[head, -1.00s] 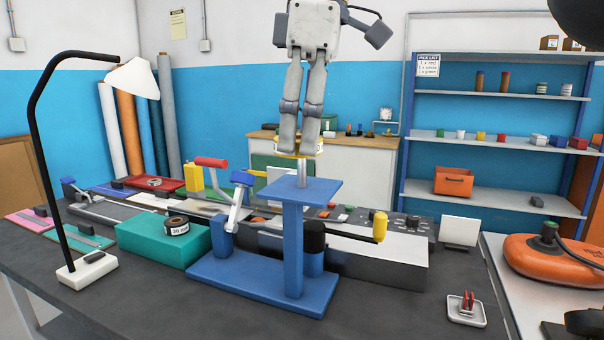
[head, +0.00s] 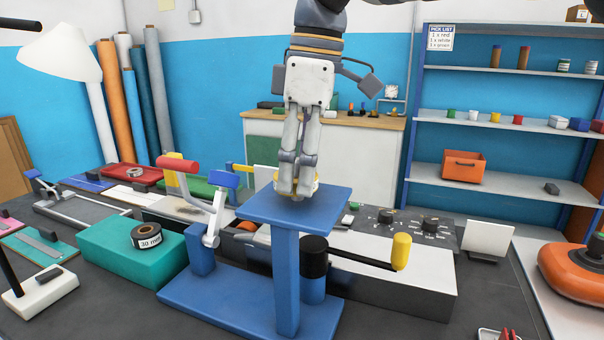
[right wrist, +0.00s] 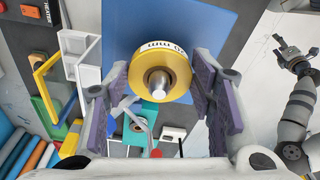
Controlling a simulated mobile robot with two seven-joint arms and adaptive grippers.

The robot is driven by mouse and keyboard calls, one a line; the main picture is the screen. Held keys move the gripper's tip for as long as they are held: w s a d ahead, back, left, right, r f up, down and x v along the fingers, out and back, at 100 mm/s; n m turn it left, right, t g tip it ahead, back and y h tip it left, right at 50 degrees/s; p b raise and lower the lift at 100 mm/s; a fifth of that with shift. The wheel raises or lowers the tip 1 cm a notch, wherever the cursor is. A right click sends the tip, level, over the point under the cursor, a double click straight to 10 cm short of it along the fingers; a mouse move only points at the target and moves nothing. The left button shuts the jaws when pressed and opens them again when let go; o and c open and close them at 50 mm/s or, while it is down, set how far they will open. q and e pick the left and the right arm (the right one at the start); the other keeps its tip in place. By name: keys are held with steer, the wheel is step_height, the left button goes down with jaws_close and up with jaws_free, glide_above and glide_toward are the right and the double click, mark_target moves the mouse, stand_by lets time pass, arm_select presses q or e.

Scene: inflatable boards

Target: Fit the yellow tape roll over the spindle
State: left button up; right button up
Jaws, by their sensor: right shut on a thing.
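The yellow tape roll (right wrist: 161,70) lies between the pads of my right gripper (head: 297,192), which is shut on it. It also shows in the head view (head: 317,187), low between the fingertips, close over the blue stand's top plate (head: 258,206). In the right wrist view the metal spindle (right wrist: 157,83) rises through the roll's hole, so the roll is around it. I cannot tell whether the roll touches the plate. The fingers hide the spindle in the head view. My left gripper (right wrist: 296,58) shows in the right wrist view, apart from the stand, open and empty.
A black tape roll (head: 146,236) marked 30 mm lies on a teal block (head: 125,257) left of the stand. A red-handled lever (head: 178,163) and a yellow-knobbed crank (head: 401,252) are close to the stand. A lamp (head: 62,50) stands at the left.

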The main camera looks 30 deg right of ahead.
steer(key=shift+a+f, duration=0.1)
steer(key=shift+f, duration=0.7)
steer(key=o, duration=1.2)
steer(key=shift+w+a, duration=0.1)
steer(key=shift+w, duration=0.05)
steer(key=shift+c, duration=0.2)
steer(key=shift+r, duration=0.3)
step_height(320, 180, up, 12)
steer(key=s+d, duration=0.1)
steer(key=shift+d+f+b, duration=0.2)
steer(key=shift+f+b, duration=0.05)
steer(key=shift+b, duration=0.05)
